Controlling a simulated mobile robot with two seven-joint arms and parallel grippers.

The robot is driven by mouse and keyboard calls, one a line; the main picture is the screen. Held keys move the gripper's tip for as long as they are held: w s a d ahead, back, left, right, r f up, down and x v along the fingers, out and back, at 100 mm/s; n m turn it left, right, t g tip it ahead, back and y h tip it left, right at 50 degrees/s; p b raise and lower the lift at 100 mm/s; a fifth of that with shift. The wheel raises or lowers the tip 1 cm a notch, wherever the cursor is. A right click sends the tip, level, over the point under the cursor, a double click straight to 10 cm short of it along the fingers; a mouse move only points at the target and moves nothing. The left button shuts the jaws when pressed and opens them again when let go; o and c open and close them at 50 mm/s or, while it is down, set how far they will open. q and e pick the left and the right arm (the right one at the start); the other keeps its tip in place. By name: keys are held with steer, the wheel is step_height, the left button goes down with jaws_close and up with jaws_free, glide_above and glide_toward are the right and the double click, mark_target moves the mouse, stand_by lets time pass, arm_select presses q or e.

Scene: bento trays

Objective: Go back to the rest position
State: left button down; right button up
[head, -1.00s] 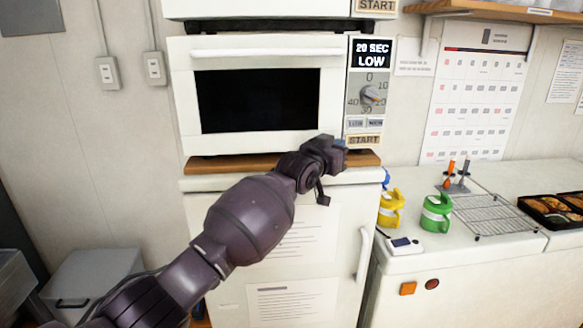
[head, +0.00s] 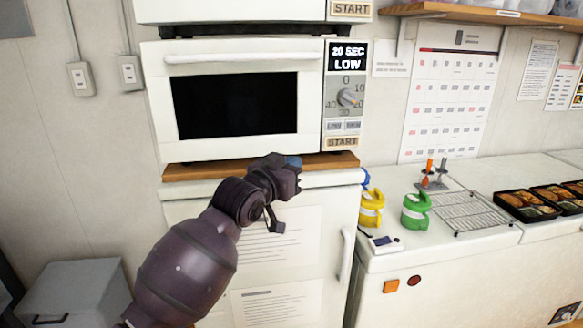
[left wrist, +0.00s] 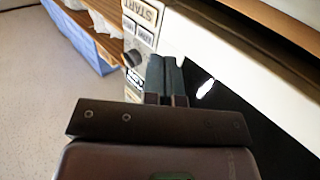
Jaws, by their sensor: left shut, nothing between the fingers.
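My left gripper (head: 292,163) is in front of the wooden board under the microwave, below the microwave door. In the left wrist view its two fingers (left wrist: 166,75) are together, with nothing between them. My right gripper is not in view. The microwave (head: 240,95) has its door shut, and its display (head: 347,56) reads 20 SEC LOW. Its START label (head: 342,142) is above and to the right of my left gripper. The microwave's panel also shows in the left wrist view (left wrist: 143,12).
The microwave stands on a wooden board (head: 190,172) on a white fridge (head: 330,200). To the right, a white counter holds a yellow tool (head: 371,208), a green tool (head: 415,210), a wire rack (head: 470,211) and black bento trays (head: 527,205). A grey bin (head: 75,290) is at lower left.

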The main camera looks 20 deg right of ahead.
arm_select(q)
steer(key=a+r+t, duration=0.2)
steer(key=a+t, duration=0.1)
steer(key=a, duration=0.4)
steer(key=s+a+f+n+t+y, duration=0.1)
steer(key=s+a+f+n+y, duration=0.25)
steer(key=a+f, duration=0.7)
steer(key=s+a+f+n+t+y, duration=0.15)
steer(key=s+a+f+y, duration=0.3)
steer(key=a+f, duration=0.6)
steer(key=s+a+f+n+g+y, duration=0.1)
steer(key=s+a+f+g+y, duration=0.1)
steer(key=s+a+f, duration=0.3)
steer(key=s+a+f+n+g+y, duration=0.1)
steer(key=s+a+f+g, duration=0.1)
steer(key=s+a+f, duration=0.3)
steer(key=s+a+f+n+g+y, duration=0.1)
steer(key=s+a+f, duration=0.4)
steer(key=s+f, duration=0.7)
steer(key=s+g+y, duration=0.1)
steer(key=s, duration=0.2)
steer(key=shift+a+n+y, duration=0.25)
steer(key=shift+n+y, duration=0.05)
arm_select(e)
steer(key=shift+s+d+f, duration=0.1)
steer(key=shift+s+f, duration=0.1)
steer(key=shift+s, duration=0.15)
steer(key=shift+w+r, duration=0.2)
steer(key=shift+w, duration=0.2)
